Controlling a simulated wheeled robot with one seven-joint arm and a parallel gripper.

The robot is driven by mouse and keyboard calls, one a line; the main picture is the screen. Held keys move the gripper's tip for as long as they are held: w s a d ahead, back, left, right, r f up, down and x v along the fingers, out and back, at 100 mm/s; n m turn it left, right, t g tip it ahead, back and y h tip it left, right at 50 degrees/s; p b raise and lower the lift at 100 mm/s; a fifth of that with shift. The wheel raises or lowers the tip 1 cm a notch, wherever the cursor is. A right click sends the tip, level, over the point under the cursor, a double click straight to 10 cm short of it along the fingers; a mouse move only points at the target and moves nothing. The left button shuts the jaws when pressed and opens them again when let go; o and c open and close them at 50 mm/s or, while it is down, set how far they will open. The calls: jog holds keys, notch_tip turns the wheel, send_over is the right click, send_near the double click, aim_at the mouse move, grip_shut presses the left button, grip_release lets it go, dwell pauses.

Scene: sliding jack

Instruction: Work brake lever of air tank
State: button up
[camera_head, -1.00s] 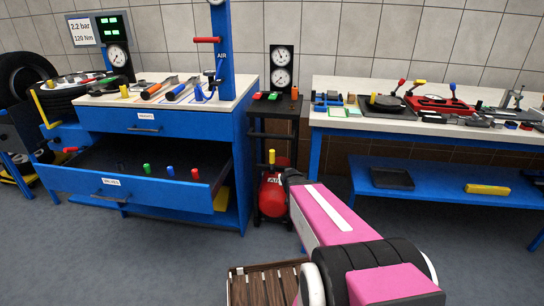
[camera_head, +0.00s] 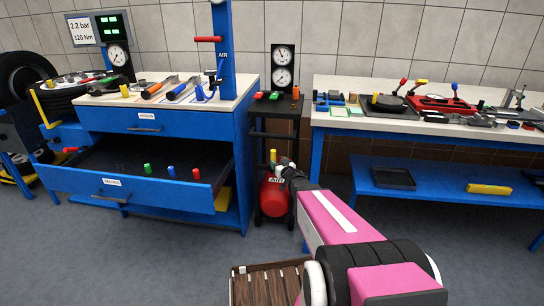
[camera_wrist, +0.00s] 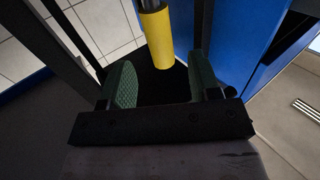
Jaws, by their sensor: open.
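The red air tank (camera_head: 274,196) marked AIR stands on the low shelf of a black cart. Its brake lever has a yellow grip (camera_head: 273,157) pointing upward above the tank. In the wrist view the yellow grip (camera_wrist: 158,40) hangs from the top of the picture, on a grey shaft, just beyond and between the two green finger pads. My gripper (camera_wrist: 155,85) is open, with an empty gap between the pads. In the head view my gripper (camera_head: 284,168) is beside the lever at the tank's upper right. Whether a pad touches the grip cannot be told.
The black cart's post (camera_head: 257,145) stands left of the lever, and the blue cabinet with an open drawer (camera_head: 130,190) is further left. A workbench with a blue lower shelf (camera_head: 440,185) is at right. A wooden crate (camera_head: 265,285) sits in front.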

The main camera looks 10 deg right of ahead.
aim_at(272, 155)
jog(key=x, duration=0.8)
jog(key=shift+w, duration=0.1)
grip_shut()
